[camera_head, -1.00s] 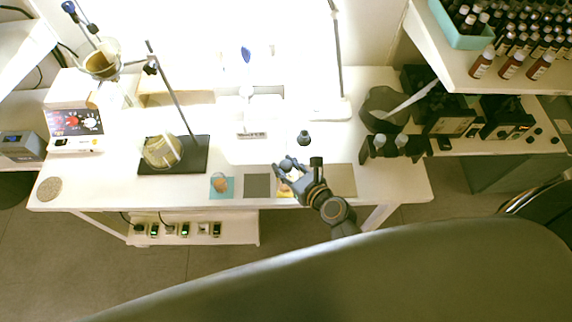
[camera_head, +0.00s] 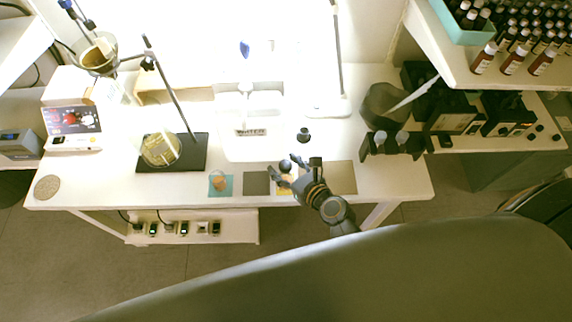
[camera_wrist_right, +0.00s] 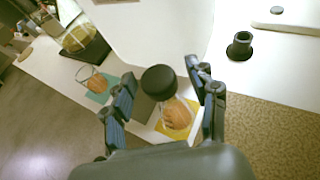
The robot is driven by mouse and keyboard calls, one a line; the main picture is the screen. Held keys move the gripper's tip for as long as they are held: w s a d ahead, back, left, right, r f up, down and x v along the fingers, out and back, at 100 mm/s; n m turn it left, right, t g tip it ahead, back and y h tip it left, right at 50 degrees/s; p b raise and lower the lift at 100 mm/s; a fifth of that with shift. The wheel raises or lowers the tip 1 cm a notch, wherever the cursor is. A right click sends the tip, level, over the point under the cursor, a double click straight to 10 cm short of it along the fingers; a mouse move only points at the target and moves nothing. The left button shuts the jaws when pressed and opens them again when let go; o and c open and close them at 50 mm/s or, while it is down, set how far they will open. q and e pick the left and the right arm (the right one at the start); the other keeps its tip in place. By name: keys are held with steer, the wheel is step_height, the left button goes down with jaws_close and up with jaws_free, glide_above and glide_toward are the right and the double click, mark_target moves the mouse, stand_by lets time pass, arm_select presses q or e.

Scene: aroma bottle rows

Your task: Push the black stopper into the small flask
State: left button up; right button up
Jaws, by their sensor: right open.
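The small flask (camera_wrist_right: 176,116) is clear glass with orange contents and stands on a yellow square (camera_wrist_right: 182,132). The round black stopper (camera_wrist_right: 158,82) sits at its mouth; how deep it sits cannot be told. In the head view the stopper (camera_head: 285,165) shows as a dark ball shape at the fingertips. My right gripper (camera_wrist_right: 162,74) is open, with one finger on each side of the stopper and gaps visible between. It also shows in the head view (camera_head: 288,170) at the table's front. My left gripper is not in view.
A black flanged piece (camera_wrist_right: 240,45) stands on the table beyond the gripper. A beaker (camera_head: 219,181) with orange contents stands on a teal square. A stand with a round flask (camera_head: 160,149) is at left. A dark rack (camera_head: 394,143) is at right.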

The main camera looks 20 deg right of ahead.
steer(key=shift+s, duration=0.1)
steer(key=v, duration=1.2)
steer(key=s+f+n+g+h+b, duration=0.1)
steer(key=s+f+n+g, duration=0.4)
steer(key=f+n, duration=0.7)
steer(key=s+f+n+g+b, duration=0.15)
steer(key=s+f+n, duration=0.45)
steer(key=f, duration=1.1)
steer(key=s+d+f+n+g+h, duration=0.1)
steer(key=s+d+f+n+g, duration=0.1)
steer(key=s+f+n, duration=0.5)
steer(key=s+d+f+n+g+h, duration=0.2)
steer(key=s+d+f+n, duration=0.3)
steer(key=s+n, duration=0.3)
steer(key=shift+s+f+n+g+b, duration=0.3)
steer(key=shift+f+n+g, duration=0.35)
steer(key=shift+f+n, duration=0.3)
